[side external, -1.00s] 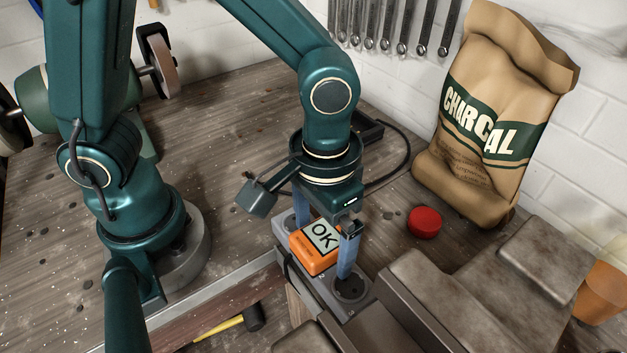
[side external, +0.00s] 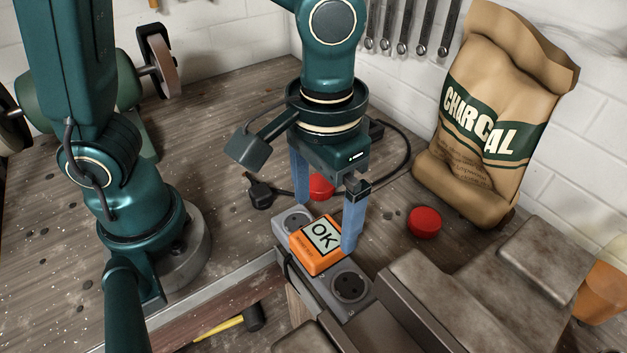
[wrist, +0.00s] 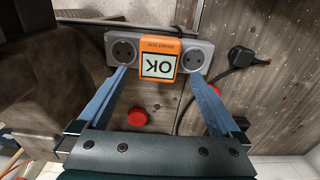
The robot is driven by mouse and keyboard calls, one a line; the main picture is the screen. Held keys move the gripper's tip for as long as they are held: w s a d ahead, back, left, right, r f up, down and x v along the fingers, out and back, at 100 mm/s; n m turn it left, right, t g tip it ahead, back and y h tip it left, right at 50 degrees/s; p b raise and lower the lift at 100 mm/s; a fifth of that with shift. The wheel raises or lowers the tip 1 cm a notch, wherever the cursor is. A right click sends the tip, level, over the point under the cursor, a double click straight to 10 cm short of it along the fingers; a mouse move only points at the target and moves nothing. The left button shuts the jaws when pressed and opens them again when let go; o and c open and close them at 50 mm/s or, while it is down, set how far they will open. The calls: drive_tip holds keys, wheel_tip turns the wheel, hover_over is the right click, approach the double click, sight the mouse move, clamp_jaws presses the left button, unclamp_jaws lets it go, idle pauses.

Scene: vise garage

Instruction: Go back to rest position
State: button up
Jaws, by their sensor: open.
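My gripper (side external: 325,225) is open and empty, with its two blue fingers pointing down above the far side of a grey power strip (side external: 350,288). An orange device with an OK display (side external: 318,246) sits on the middle of the strip, between two open sockets. In the wrist view my gripper (wrist: 165,75) has its fingers spread wide, and the orange device (wrist: 160,54) shows upside down beyond them on the strip (wrist: 122,50). The fingers appear apart from the device.
A black plug with cable (side external: 262,192) lies behind the strip. One red cap (side external: 322,187) is behind my fingers, another red cap (side external: 424,222) lies to the right. A charcoal bag (side external: 495,120) stands at the wall. A metal vise (side external: 440,300) is close at the right. A hammer (side external: 235,320) lies lower left.

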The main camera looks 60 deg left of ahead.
drive_tip(key=s+a+r+t, duration=0.3)
drive_tip(key=a+r+t, duration=0.2)
drive_tip(key=a, duration=0.6)
drive_tip(key=shift+a+r+t, duration=0.2)
drive_tip(key=shift+r+t, duration=0.1)
drive_tip(key=shift+r, duration=0.1)
